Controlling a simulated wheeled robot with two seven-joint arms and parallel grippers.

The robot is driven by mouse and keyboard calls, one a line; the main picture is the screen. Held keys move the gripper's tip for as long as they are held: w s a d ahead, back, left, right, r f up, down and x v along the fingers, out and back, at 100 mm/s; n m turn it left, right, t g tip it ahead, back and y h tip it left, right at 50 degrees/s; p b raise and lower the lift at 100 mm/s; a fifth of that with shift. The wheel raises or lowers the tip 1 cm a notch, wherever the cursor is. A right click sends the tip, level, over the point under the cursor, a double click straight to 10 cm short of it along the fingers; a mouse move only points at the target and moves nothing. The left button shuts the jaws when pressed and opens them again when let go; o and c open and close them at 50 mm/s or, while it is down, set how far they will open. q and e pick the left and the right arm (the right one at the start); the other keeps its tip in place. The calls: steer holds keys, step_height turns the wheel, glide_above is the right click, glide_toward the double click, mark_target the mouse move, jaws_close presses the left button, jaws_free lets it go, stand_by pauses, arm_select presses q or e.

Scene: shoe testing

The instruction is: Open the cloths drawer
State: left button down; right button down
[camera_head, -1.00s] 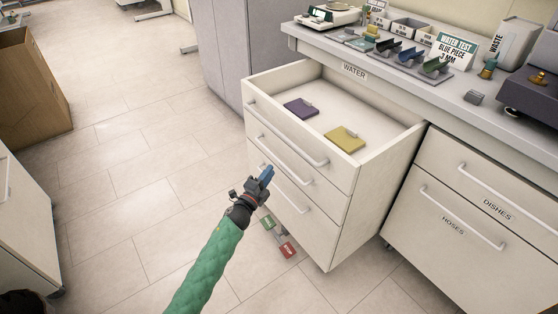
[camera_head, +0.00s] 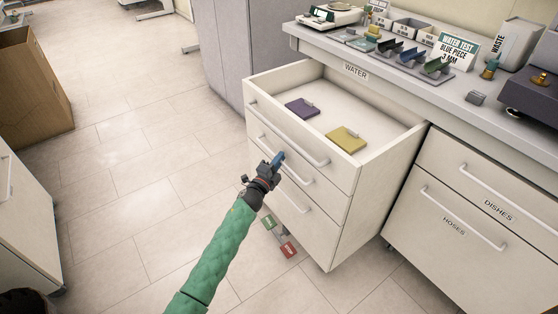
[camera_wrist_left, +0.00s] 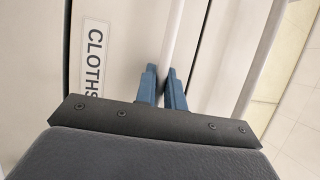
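The cloths drawer (camera_head: 327,199) is the closed middle drawer of the white cabinet, under the open top drawer. Its label CLOTHS (camera_wrist_left: 94,58) shows in the left wrist view, beside the bar handle (camera_wrist_left: 173,35). My left gripper (camera_head: 278,158) is at this handle in the head view. In the left wrist view its blue fingers (camera_wrist_left: 163,85) lie close on both sides of the bar, with little gap, and look shut on it. My right gripper is not in view.
The open top drawer (camera_head: 398,144), labelled WATER, juts out above and holds a purple and a yellow piece. Green and red tags (camera_head: 288,250) show low by the cabinet. The hoses drawer (camera_head: 440,245) is at the right. Open floor (camera_head: 150,200) lies left.

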arm_select(q)
steer(key=s+a+p, duration=0.2)
steer(key=s+a, duration=0.6)
steer(key=a, duration=0.3)
steer(key=s+a+p, duration=0.1)
steer(key=s+a, duration=0.8)
steer(key=a, duration=0.3)
steer(key=shift+a+p, duration=0.2)
steer(key=shift+p, duration=0.2)
steer(key=c, duration=1.8)
jaws_free()
steer(key=shift+b+v, duration=0.4)
steer(key=shift+v, duration=3.55)
